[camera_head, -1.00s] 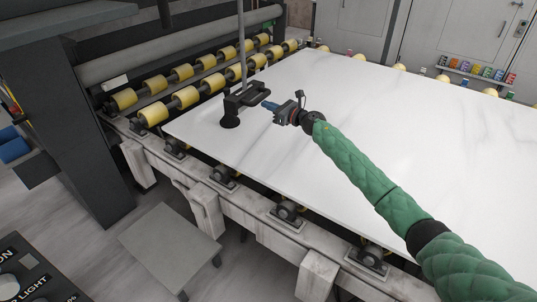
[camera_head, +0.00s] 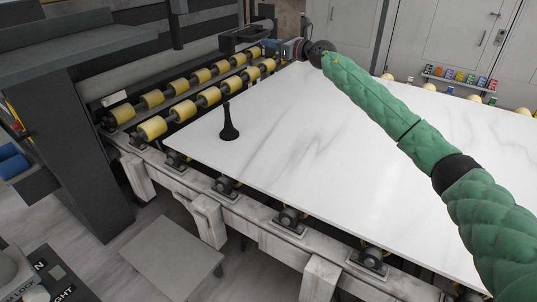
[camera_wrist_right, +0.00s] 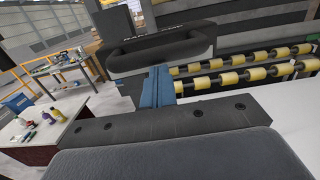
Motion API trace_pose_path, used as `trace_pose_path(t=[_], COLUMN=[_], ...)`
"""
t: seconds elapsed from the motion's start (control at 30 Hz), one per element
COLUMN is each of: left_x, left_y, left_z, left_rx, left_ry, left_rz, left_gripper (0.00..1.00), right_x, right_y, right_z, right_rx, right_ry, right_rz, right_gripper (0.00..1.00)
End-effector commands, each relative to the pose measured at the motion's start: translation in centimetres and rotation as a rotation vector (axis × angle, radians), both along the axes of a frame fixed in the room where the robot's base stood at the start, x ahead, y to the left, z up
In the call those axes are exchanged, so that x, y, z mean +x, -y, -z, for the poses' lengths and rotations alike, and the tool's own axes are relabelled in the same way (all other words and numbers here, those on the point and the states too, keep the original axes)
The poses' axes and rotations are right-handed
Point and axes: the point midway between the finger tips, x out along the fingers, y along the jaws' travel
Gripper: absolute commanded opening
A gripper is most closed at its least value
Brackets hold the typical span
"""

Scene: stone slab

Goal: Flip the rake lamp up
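My right gripper (camera_head: 274,45) is at the lamp's right end. Its blue fingers (camera_wrist_right: 158,87) are close together and meet the looped bar; the exact contact is partly hidden. A black flared base with a short upright stem (camera_head: 228,127) stands on the slab's left corner. My left gripper is not in view.
The white stone slab (camera_head: 330,130) lies broad and mostly clear. Yellow rollers (camera_head: 152,128) line its left back edge. A dark column (camera_head: 75,130) stands at left, and a small grey table (camera_head: 172,252) in front. Cabinets (camera_head: 460,35) stand behind.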

Motion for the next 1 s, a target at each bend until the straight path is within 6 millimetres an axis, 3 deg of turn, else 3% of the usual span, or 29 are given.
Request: trace_pose_path(t=[0.1,0.3,1.0], left_x=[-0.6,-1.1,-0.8], left_y=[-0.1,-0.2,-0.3], left_z=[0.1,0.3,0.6], left_rx=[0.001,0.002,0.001], left_ry=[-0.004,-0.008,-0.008], left_rz=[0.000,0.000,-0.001], left_gripper=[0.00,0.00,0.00], right_x=[0.0,0.0,-0.1], right_y=[-0.1,-0.1,0.3], right_z=[-1.8,-2.8,-2.7], right_rx=[0.000,0.001,0.000], right_ry=[0.001,-0.001,0.000], right_rz=[-0.001,-0.001,-0.001], right_gripper=[0.00,0.00,0.00])
